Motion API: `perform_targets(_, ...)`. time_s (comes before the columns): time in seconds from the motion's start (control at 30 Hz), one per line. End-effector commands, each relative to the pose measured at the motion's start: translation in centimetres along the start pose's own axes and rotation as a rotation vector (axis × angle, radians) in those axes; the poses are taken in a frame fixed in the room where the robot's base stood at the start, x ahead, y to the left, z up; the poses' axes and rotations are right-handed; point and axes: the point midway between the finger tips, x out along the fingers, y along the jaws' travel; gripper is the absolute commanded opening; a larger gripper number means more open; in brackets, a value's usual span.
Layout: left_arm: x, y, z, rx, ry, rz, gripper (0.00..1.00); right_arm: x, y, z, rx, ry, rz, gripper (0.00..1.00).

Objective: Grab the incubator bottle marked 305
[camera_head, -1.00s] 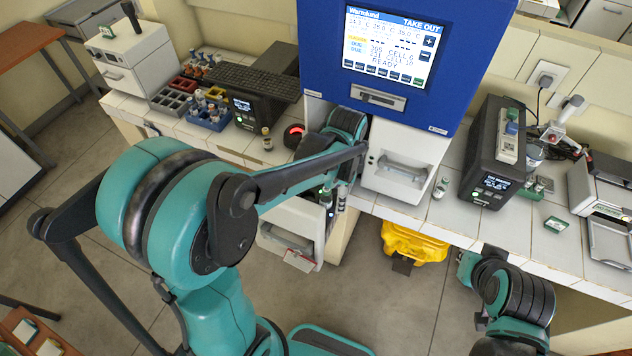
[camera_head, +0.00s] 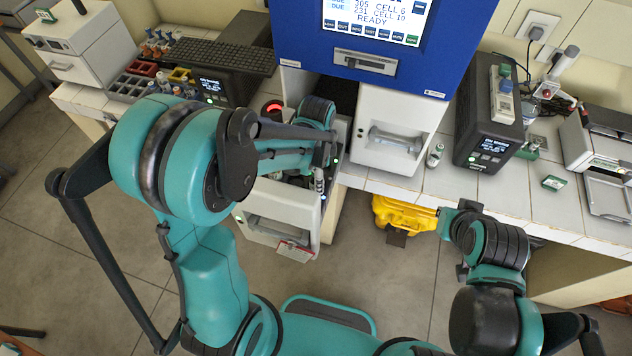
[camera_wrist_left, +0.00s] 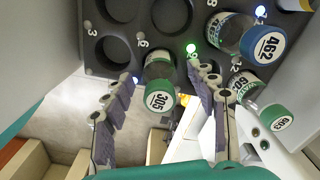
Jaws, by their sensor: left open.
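The bottle marked 305 (camera_wrist_left: 160,88) has a green cap with a white number label and stands in a hole of the dark rack (camera_wrist_left: 148,15), in the left wrist view. My left gripper (camera_wrist_left: 163,98) is open, one finger on each side of this bottle, with visible gaps in the picture. In the head view my left gripper (camera_head: 325,172) reaches down at the pulled-out incubator drawer (camera_head: 278,210), where the arm hides most of the rack. My right arm is at the lower right; its fingers cannot be made out.
A blue-capped bottle marked 462 (camera_wrist_left: 262,42) and a green-capped bottle (camera_wrist_left: 274,117) stand to the right in the rack. The blue incubator (camera_head: 440,65) has a screen listing 305, cell 6. A black device (camera_head: 488,130) and small bottle (camera_head: 435,155) are on the counter.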

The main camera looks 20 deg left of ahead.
Motion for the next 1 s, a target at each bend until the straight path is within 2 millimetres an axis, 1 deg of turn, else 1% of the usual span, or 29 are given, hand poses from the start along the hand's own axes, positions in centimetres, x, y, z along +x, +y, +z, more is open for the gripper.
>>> perform_targets(0.03,0.77,-0.05,-0.03,0.000,0.000,0.000,0.58,0.18,0.00,0.12,0.000,0.000,0.000,0.00)
perform_targets(0.1,1.31,-0.01,-0.01,0.000,0.000,0.000,0.58,0.23,0.00,0.16,0.000,0.000,0.000,0.00)
perform_targets(0.37,1.47,-0.01,0.00,0.000,0.000,0.000,0.58,0.21,0.00,0.14,0.000,0.000,0.000,0.00)
perform_targets(0.4,1.46,0.00,0.00,0.000,0.000,0.000,0.47,0.21,0.00,0.14,0.000,0.000,0.000,0.00)
perform_targets(0.47,1.46,-0.01,0.00,0.000,0.000,0.000,0.32,0.21,0.00,0.14,0.000,0.000,0.000,0.00)
perform_targets(0.5,1.46,-0.01,0.00,0.000,0.000,0.000,0.21,0.21,0.00,0.14,0.000,0.000,0.000,0.00)
perform_targets(0.57,1.46,0.00,0.00,0.000,0.000,0.000,0.05,0.21,0.00,0.14,0.000,0.000,0.000,0.00)
perform_targets(0.6,1.46,0.00,0.00,0.000,0.000,0.000,0.04,0.21,0.00,0.14,0.000,0.000,0.000,0.00)
perform_targets(0.87,1.42,0.00,0.00,0.000,0.000,0.000,0.04,0.21,0.00,0.14,0.000,0.000,0.000,0.00)
perform_targets(1.0,0.87,0.02,0.01,0.000,0.000,0.000,0.04,0.10,0.00,0.07,0.000,0.000,0.000,0.00)
